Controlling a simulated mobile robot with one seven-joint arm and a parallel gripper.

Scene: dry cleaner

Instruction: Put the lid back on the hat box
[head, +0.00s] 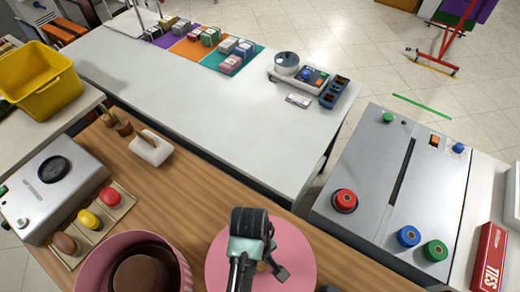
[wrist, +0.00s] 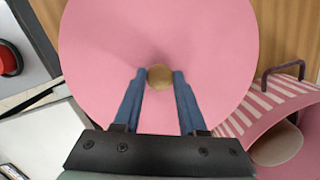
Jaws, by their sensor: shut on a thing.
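The pink round lid (head: 225,262) has a small tan knob (wrist: 160,77) at its centre. My gripper (head: 266,263) is shut on the knob, with the two blue fingers on either side of it in the wrist view (wrist: 159,80). The lid is beside the hat box, to its right in the head view; I cannot tell if it is clear of the wooden counter. The open pink hat box (head: 97,254) stands at the lower left with a brown hat (head: 137,272) inside. Its striped side (wrist: 258,112) shows at the lower right of the wrist view.
On the wooden counter (head: 195,190) are a tray with several coloured knobs (head: 88,219), a white block with a handle (head: 151,149) and a grey machine (head: 52,192). A white table (head: 190,100) lies beyond. A grey press with coloured buttons (head: 395,190) stands right.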

